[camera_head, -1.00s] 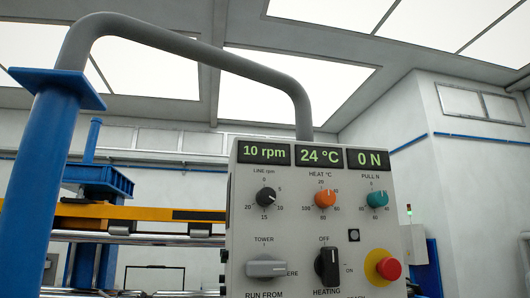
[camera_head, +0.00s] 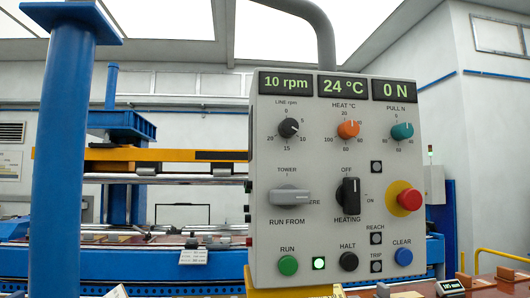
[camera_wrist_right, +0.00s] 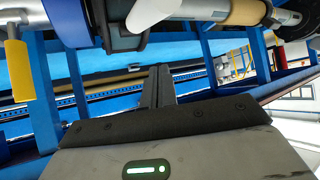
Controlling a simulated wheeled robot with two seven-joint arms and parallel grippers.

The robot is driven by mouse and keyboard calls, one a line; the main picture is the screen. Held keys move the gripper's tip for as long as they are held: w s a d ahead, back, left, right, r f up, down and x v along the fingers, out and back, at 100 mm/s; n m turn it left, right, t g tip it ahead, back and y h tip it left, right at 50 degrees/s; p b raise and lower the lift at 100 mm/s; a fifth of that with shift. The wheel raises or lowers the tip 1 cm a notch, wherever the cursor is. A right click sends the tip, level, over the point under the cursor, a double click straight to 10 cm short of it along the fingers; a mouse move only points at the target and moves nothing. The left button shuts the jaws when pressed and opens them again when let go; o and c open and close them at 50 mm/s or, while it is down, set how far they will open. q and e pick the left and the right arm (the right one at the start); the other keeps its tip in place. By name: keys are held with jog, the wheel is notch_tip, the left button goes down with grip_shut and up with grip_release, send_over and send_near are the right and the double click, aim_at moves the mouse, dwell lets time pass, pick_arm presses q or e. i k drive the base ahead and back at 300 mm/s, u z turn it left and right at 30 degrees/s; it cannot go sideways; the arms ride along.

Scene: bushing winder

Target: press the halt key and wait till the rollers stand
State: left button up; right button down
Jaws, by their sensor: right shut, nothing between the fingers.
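The black halt key (camera_head: 348,261) is in the bottom row of the grey control panel (camera_head: 330,225), under the label HALT, with nothing touching it. The line display (camera_head: 286,83) reads 10 rpm. A small lamp (camera_head: 319,263) beside the green run key (camera_head: 288,265) is lit. In the right wrist view, the dark fingers of my right gripper (camera_wrist_right: 160,84) are shut and empty. A pale roller-like cylinder (camera_wrist_right: 245,12) shows beyond them; its turning cannot be told. My left gripper is in neither view.
The panel also has a blue clear key (camera_head: 403,256), a red stop button (camera_head: 409,199) and several knobs. A blue post (camera_head: 60,150) stands at left. Blue machine framing (camera_wrist_right: 210,60) surrounds the view beyond my right gripper.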

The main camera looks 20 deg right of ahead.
aim_at(349, 261)
jog(key=k, duration=0.5)
jog(key=z, duration=0.8)
jog(key=i, duration=0.45)
jog(key=z, duration=0.2)
